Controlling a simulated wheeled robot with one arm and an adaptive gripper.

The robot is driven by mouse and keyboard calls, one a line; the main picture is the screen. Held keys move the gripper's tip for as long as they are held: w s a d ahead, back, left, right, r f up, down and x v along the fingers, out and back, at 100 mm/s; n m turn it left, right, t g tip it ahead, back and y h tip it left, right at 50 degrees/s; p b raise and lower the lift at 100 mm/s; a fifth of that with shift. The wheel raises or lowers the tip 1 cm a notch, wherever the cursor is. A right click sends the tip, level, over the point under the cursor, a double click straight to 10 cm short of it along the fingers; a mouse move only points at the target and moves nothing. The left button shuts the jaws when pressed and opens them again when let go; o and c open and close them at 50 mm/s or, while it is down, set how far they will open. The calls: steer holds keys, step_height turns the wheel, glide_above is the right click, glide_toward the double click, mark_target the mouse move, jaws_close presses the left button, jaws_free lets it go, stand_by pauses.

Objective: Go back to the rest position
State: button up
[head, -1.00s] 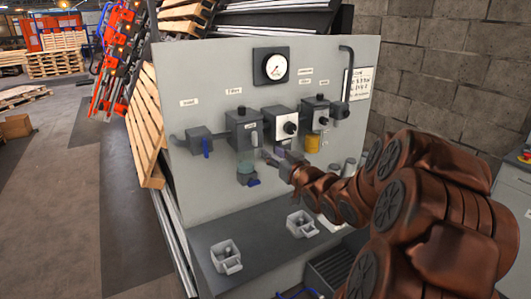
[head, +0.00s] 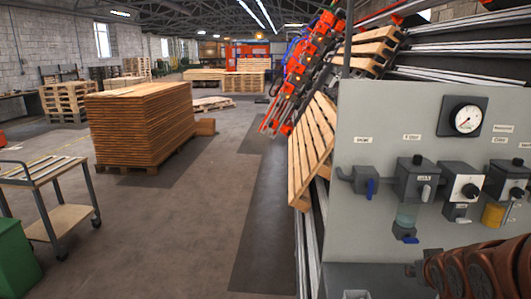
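My brown arm shows at the lower right of the head view, in front of the grey control panel (head: 380,110). A small dark part at the arm's left end may belong to my gripper (head: 411,270); its fingers cannot be made out. I see nothing held there. The panel carries a round gauge (head: 467,119), a valve with a blue handle (head: 364,181), a filter unit (head: 414,180) with a clear bowl, a unit with a black knob (head: 464,188) and a yellow part (head: 492,215) farther right.
A tall stack of boards (head: 140,125) stands on the floor at left, with a trolley (head: 50,190) and a green box (head: 15,262) nearer. A tilted pallet (head: 313,145) leans beside the panel. The floor (head: 210,220) between is open.

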steer(key=s+a+f+g+y, duration=0.1)
steer(key=s+a+g, duration=0.2)
steer(key=s+a, duration=0.3)
steer(key=s+a+f+n+g+y, duration=0.1)
steer(key=s+a+g, duration=0.3)
steer(key=s, duration=0.9)
steer(key=s+a+g, duration=0.3)
steer(key=s+a, duration=0.6)
steer(key=s, duration=0.1)
steer(key=shift+s+f+g+y, duration=0.35)
steer(key=shift+f+g+y, duration=0.05)
steer(key=shift+o, duration=0.2)
steer(key=shift+d, duration=0.1)
